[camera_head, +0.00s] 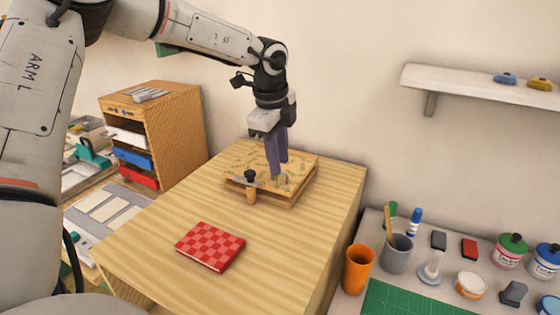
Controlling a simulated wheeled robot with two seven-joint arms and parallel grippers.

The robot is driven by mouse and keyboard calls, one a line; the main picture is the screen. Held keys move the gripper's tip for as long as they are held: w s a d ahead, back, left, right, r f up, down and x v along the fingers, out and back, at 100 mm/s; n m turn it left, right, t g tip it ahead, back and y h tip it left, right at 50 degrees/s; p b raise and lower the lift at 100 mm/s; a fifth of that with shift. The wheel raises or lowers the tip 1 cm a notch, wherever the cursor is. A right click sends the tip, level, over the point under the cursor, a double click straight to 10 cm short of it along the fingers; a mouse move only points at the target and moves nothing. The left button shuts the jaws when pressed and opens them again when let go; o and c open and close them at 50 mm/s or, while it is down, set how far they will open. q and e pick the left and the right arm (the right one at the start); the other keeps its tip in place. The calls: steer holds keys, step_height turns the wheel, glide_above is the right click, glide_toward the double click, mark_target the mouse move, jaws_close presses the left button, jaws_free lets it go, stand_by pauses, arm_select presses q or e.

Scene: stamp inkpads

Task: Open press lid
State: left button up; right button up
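A wooden press (240,163) stands near the back of the light wood table, and its patterned lid lies flat on top. A black knob (250,175) sits at its front edge with a wooden peg below it. My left gripper (280,172) points down over the right part of the press, with its purple fingers close to the lid. I cannot tell whether the fingertips touch the lid or how far apart they are. My fingers hide part of the lid. My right gripper is out of view.
A red checkered book (210,246) lies on the table (150,240) in front of the press. A wooden drawer unit (178,115) stands behind on the left. An orange cup (357,268) and ink jars stand on the lower surface at right. A shelf (470,84) hangs above.

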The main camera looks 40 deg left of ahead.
arm_select(q)
steer(key=shift+w+a+f, duration=0.1)
steer(key=shift+w+f, duration=0.1)
steer(key=shift+f, duration=0.75)
steer(key=shift+c, duration=0.4)
jaws_close()
stand_by(0.4)
